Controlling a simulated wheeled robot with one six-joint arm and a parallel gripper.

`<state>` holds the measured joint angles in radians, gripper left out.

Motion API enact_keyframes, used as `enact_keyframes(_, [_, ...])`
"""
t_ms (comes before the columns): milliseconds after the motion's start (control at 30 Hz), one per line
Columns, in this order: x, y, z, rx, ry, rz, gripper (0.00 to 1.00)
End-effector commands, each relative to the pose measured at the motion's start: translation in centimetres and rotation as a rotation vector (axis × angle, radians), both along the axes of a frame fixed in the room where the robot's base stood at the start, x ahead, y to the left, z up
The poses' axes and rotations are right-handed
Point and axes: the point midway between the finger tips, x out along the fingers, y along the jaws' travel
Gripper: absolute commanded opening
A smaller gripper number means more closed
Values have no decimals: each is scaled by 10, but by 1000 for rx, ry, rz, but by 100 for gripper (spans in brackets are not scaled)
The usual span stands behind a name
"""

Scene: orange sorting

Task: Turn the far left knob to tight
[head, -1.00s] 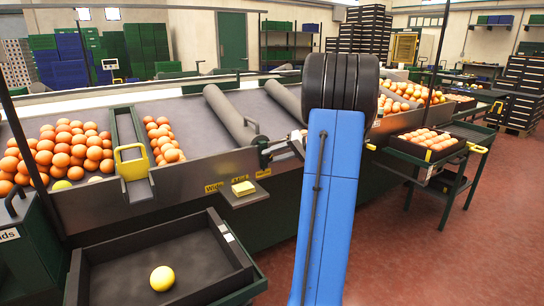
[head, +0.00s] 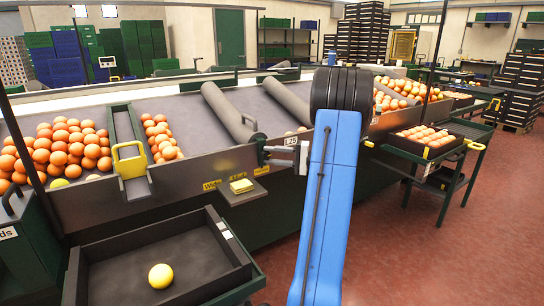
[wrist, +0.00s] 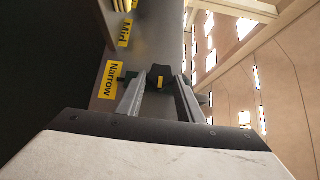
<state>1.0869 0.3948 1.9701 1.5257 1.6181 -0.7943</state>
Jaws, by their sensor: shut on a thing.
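A black knob (wrist: 160,74) with a yellow mark sits between my gripper's two grey fingers in the wrist view. My gripper (wrist: 160,90) is shut on this knob. In the head view my gripper (head: 272,152) reaches left from my arm to the machine's front panel, just below the end of a grey roller. The knob is small and dark there, and its pointing cannot be told. A yellow Narrow label (wrist: 109,80) and a Mid label (wrist: 125,33) are on the panel left of the knob in the wrist view. No tight marking is readable.
A yellow block (head: 241,186) rests on a small ledge left of my gripper. A yellow-handled gate (head: 130,160) stands between orange piles. A dark tray (head: 100,278) holds one yellow fruit (head: 160,276). A cart (head: 440,160) with oranges stands right; red floor is clear before it.

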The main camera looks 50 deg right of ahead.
Motion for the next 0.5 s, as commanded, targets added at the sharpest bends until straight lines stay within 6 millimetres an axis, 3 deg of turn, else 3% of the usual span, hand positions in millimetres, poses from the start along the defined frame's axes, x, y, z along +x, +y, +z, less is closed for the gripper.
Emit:
enact_keyframes(467, [0,0,-2,14,-1,1,11])
enact_keyframes(500, [0,0,-2,14,-1,1,38])
